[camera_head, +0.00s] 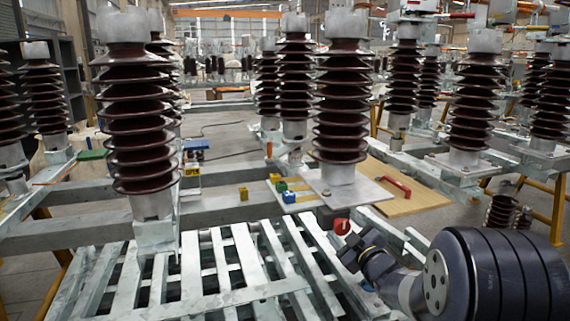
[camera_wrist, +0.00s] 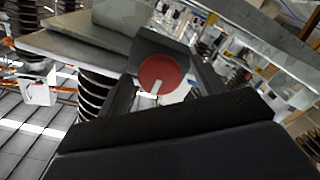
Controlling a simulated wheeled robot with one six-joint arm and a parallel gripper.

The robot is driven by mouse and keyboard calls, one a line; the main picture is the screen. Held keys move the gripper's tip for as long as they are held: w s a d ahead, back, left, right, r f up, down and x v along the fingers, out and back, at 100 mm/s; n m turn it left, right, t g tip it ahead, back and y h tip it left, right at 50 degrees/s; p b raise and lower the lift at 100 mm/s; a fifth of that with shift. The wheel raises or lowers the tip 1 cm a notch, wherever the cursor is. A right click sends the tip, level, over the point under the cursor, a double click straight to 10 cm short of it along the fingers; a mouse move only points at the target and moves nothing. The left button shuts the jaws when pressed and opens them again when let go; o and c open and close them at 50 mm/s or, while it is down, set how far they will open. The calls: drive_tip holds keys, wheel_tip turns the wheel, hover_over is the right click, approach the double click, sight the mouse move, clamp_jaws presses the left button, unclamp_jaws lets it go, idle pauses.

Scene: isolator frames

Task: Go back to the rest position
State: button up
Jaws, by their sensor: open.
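My gripper (camera_head: 358,250) is at the lower right of the head view, just right of the tall brown insulator's base and above the metal slats. It is open. A round red knob (camera_head: 342,226) with a white mark shows right at its fingertips. In the wrist view, my gripper's dark fingers (camera_wrist: 165,92) stand on either side of the same red knob (camera_wrist: 158,72), with a pale rounded part beside it. I cannot tell whether the fingers touch the knob.
Tall ribbed insulators (camera_head: 341,100) stand on metal frames close by. A wooden board (camera_head: 415,200) with a red handle (camera_head: 394,186) lies behind my gripper. Small blue (camera_head: 289,197), green and yellow blocks sit on a plate left of it. Slatted grey framework (camera_head: 215,270) fills the front.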

drive_tip(key=n+b, duration=0.2)
drive_tip(key=n, duration=0.2)
drive_tip(key=shift+n, duration=0.3)
drive_tip(key=n+b, duration=0.1)
drive_tip(key=n, duration=0.2)
drive_tip(key=shift+n, duration=0.3)
drive_tip(key=n+b, duration=0.1)
drive_tip(key=n, duration=0.3)
drive_tip(key=shift+b, duration=0.3)
drive_tip(key=shift+n, duration=1.7)
drive_tip(key=shift+r, duration=0.1)
